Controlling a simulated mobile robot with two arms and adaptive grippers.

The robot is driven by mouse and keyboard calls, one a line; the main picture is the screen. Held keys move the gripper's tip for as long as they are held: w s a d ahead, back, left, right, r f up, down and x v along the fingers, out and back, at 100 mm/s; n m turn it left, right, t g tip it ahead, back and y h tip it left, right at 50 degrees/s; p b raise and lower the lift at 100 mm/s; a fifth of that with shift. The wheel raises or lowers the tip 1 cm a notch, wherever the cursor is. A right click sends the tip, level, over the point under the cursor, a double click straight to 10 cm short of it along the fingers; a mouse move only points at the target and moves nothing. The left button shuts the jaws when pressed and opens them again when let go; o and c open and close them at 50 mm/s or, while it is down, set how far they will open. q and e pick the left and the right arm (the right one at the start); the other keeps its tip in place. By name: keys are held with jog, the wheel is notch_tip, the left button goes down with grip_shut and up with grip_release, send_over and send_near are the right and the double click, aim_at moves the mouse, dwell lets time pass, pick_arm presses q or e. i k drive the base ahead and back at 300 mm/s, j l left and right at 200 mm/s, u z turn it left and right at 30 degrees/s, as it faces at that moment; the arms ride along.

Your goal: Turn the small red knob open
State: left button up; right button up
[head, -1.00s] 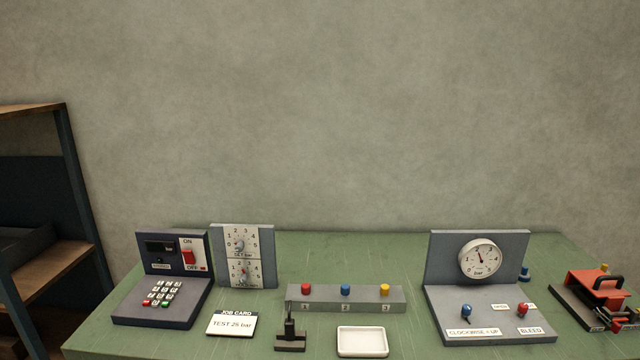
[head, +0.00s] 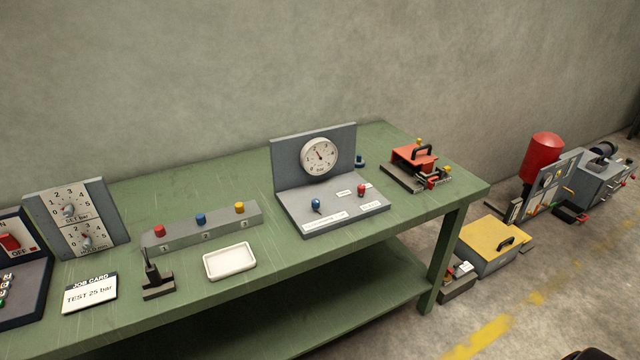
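The small red knob (head: 362,189) stands on the right part of the base of a grey gauge panel (head: 316,154), on the green workbench. A small white label lies beside it. A blue knob (head: 316,205) stands on the same base to its left, behind a white label strip. The round white dial gauge (head: 319,157) is on the upright plate behind them. The way the red knob is turned is too small to tell. Neither of my grippers shows in the head view.
The green workbench (head: 263,277) also bears a three-button block (head: 205,231), a white tray (head: 230,261), a job card (head: 89,293) and a red-topped clamp device (head: 414,160). A yellow-lidded box (head: 490,246) stands on the floor at right. Bare floor lies in front of it.

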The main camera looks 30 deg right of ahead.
aim_at(361, 188)
jog(key=l+z, duration=0.1)
jog(key=z, duration=0.25)
jog(key=l+z, duration=0.1)
jog(key=z, duration=0.25)
jog(key=k+l+z, duration=0.1)
jog(key=z, duration=0.25)
jog(key=i+l, duration=0.15)
jog(key=i, duration=0.2)
jog(key=i+l+z, duration=0.1)
jog(key=i+l, duration=0.1)
jog(key=i, duration=0.1)
